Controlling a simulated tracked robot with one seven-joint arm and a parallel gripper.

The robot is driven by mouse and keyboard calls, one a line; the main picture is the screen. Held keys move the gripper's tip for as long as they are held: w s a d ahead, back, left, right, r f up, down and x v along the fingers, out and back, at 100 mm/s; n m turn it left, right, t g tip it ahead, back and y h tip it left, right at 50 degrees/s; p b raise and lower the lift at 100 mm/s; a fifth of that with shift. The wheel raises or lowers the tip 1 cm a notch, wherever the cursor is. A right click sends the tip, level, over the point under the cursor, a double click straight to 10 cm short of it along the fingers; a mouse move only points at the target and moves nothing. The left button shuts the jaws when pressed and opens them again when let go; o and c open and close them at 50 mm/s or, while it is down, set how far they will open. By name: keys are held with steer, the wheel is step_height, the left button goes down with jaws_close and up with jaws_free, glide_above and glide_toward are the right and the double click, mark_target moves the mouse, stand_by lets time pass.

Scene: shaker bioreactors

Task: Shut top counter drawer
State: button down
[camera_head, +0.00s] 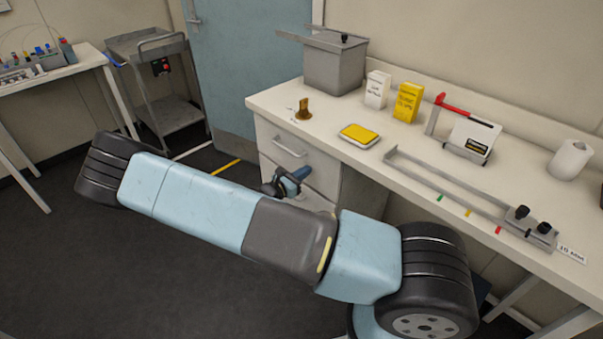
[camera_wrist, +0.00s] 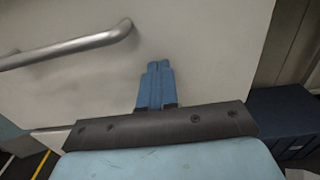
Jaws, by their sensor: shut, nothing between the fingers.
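The top counter drawer (camera_head: 316,162) is the pale front with a bar handle (camera_head: 289,147) under the left end of the counter. It appears about flush with the cabinet, but I cannot tell whether a small gap is left. In the wrist view a pale drawer front (camera_wrist: 215,50) fills most of the picture, with its metal handle (camera_wrist: 75,48) at upper left. My gripper (camera_head: 302,172) is shut and empty at the drawer's lower right. In the wrist view its blue fingertips (camera_wrist: 157,66) point at the front, right of the handle; they are touching it or very close.
The counter top (camera_head: 330,115) holds a grey bin (camera_head: 335,68), a yellow-topped box (camera_head: 360,135), small cartons (camera_head: 408,102) and a metal rail (camera_head: 450,188). A blue box (camera_wrist: 285,120) lies at lower right of the wrist view. A grey cart (camera_head: 165,95) stands left; dark floor (camera_head: 130,270) is open.

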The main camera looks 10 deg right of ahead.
steer(key=w+v, duration=0.1)
steer(key=v, duration=1.3)
steer(key=s+d+r+m+g+y, duration=0.3)
steer(key=d+r+m, duration=0.15)
steer(key=r, duration=0.45)
steer(key=s+d+r+m+g+y, duration=0.35)
steer(key=r+m, duration=0.25)
steer(key=r, duration=0.2)
steer(key=s+d+r+m+g+y, duration=0.35)
steer(key=r+m, duration=0.25)
steer(key=r, duration=0.3)
steer(key=s+d+r+m+t+y, duration=0.2)
steer(key=s+r+m+t, duration=0.1)
steer(key=s+r, duration=0.5)
steer(key=s+d+r+m+t+y, duration=0.2)
steer(key=s+r+m+t+y, duration=0.1)
steer(key=s+r, duration=0.4)
steer(key=shift+s+d+r+m, duration=0.15)
steer(key=shift+s+r+m, duration=0.2)
steer(key=shift+r+m, duration=0.45)
